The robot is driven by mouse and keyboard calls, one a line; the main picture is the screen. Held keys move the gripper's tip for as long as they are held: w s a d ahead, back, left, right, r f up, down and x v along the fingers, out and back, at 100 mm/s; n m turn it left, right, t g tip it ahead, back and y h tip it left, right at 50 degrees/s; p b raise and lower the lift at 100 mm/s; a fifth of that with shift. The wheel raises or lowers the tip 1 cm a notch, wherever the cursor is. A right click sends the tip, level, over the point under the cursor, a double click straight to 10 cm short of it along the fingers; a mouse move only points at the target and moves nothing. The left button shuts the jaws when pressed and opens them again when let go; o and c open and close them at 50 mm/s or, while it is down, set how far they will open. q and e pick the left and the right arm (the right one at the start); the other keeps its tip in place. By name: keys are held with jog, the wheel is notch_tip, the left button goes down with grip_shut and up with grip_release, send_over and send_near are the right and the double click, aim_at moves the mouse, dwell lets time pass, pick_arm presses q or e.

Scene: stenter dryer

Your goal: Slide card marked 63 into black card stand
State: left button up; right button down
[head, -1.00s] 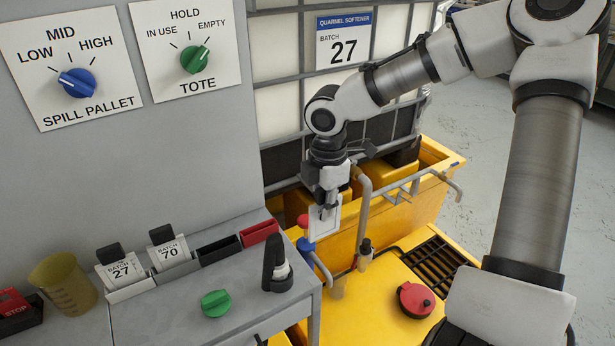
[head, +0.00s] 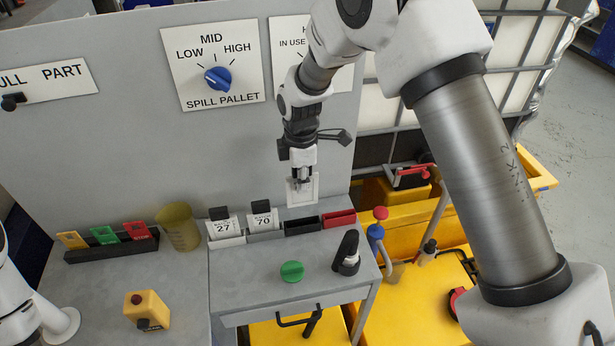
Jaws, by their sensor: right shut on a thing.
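My right gripper (head: 301,182) is shut on a white card (head: 303,196) and holds it upright by its upper part. Its number cannot be read. The card hangs just above and behind the black card stand (head: 303,226) in this view, apparently apart from it. The black stand shows no card in it. It sits in a row on the grey bench, between a grey stand with card 70 (head: 263,222) and an empty red stand (head: 340,217). Only a white part of my left arm shows at the lower left; its gripper is out of view.
Card 27 (head: 224,227) stands in a white stand at the row's left. A green knob (head: 292,271) and a black-handled switch (head: 347,254) are in front of the row. An amber beaker (head: 178,228) stands left. The grey panel rises close behind.

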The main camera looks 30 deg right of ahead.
aim_at(301, 198)
jog(key=shift+a+r, duration=0.1)
jog(key=shift+w+f, duration=0.1)
jog(key=shift+f, duration=0.25)
notch_tip(301, 198, down, 4)
jog(key=shift+r+b, duration=0.1)
jog(key=shift+b, duration=0.9)
jog(key=shift+f+b, duration=0.3)
jog(key=shift+f, duration=0.5)
jog(key=shift+p, duration=0.45)
jog(key=shift+r, duration=0.1)
